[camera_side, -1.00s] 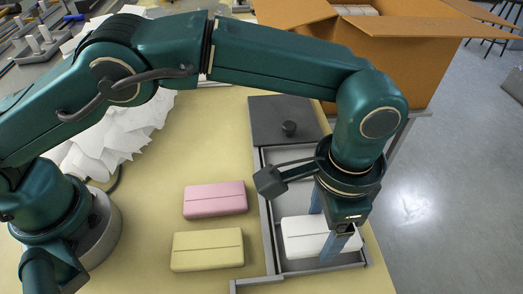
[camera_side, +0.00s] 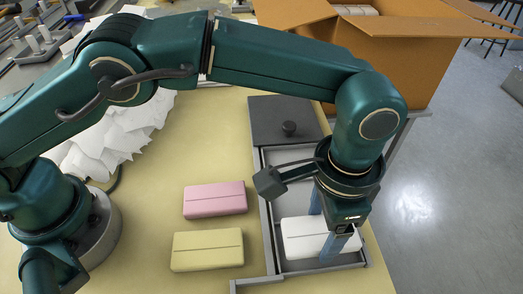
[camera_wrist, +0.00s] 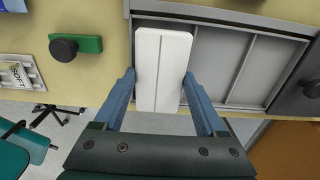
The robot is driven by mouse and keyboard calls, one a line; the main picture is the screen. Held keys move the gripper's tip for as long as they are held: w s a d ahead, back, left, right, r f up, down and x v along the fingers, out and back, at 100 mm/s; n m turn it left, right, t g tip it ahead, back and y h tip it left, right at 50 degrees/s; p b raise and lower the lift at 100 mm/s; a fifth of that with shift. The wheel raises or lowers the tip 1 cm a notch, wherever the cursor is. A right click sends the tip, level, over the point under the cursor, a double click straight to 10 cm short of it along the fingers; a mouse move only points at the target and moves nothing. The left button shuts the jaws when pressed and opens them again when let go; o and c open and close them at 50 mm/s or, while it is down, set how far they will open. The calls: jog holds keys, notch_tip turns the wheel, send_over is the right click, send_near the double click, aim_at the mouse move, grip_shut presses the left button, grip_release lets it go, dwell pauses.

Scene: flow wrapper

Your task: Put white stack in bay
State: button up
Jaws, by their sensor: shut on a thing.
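The white stack (camera_side: 304,240) is a white block with a seam along its top. It sits within the near end of the grey-walled bay (camera_side: 262,215). My gripper (camera_side: 334,226) is over it with its blue fingers on either side, shut on it. In the wrist view the white stack (camera_wrist: 160,72) stands between the two fingers of my gripper (camera_wrist: 161,95), inside the tray edge. Whether the stack rests fully on the bay floor is hard to tell.
A dark lid with a knob (camera_side: 288,120) covers the far end of the bay. A pink stack (camera_side: 214,200) and a yellow stack (camera_side: 207,250) lie on the table left of the bay. An open cardboard box (camera_side: 390,55) stands behind.

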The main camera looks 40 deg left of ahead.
jog(key=shift+f, duration=0.25)
jog(key=shift+f, duration=0.4)
jog(key=shift+f, duration=0.35)
jog(key=shift+f, duration=0.3)
